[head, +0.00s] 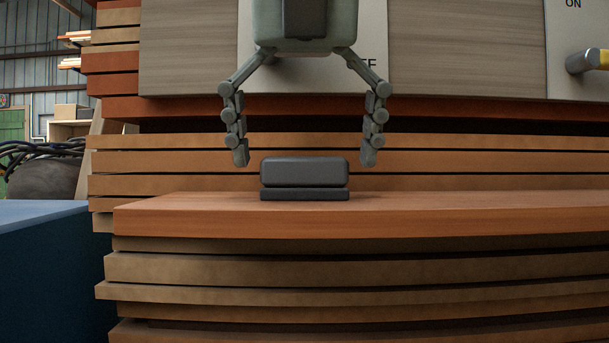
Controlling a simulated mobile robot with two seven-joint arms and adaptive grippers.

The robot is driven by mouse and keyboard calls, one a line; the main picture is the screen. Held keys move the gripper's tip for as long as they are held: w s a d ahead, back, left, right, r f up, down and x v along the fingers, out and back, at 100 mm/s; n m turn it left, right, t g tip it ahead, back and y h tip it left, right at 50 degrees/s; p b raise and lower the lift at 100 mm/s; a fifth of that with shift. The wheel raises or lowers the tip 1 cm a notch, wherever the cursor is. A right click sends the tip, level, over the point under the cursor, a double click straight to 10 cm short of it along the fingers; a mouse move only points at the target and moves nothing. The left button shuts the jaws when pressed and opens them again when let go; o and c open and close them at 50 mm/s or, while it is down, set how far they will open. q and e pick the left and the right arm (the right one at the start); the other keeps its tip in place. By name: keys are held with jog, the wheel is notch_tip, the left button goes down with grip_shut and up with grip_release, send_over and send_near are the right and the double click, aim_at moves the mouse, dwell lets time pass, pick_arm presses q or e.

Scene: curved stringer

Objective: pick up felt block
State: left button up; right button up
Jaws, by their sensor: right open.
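The dark grey block (304,172), which looks like the felt block, lies flat on a wooden ledge (450,215). It has a rounded upper part and a thinner layer along its base. My right gripper (305,158) comes down from the top of the head view with its fingers spread wide. One finger hangs to the left of the block and the other to the right, with gaps on both sides. The fingertips reach about the height of the block's top, and nothing is between them. My left gripper does not show.
Stacked wooden slats (200,268) form a stepped front below and behind the ledge. A panel with lettering and a handle (586,61) stands above. A blue surface (45,212) is at the left, near dark cables (40,150). The ledge is clear right of the block.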

jog(key=c, duration=1.2)
jog(key=shift+c, duration=0.4)
jog(key=shift+r, duration=0.1)
